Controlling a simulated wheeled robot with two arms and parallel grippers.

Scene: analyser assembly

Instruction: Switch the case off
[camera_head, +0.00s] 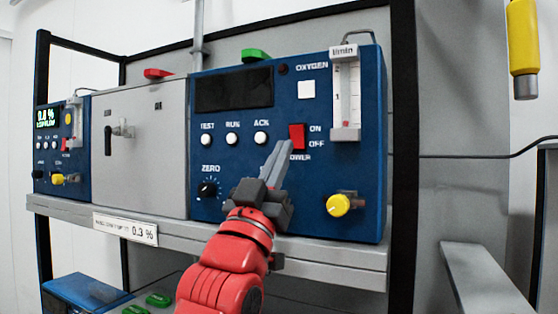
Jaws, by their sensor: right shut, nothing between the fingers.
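The blue analyser case (230,180) stands on the shelf, facing me. Its red power switch (297,137) is on the front, beside the ON and OFF labels. The case's display (234,89) is dark. My right gripper (283,146) is shut and empty. Its fingertips are just below and left of the red switch, over part of the POWER label. I cannot tell whether they touch the switch. My left gripper is not in view.
The case also has a yellow knob (339,204), a black zero dial (207,189) and a flow meter (346,95). A grey cabinet (160,165) and a smaller blue unit (45,180) with a lit display stand to the left. A yellow cylinder (522,40) hangs at right.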

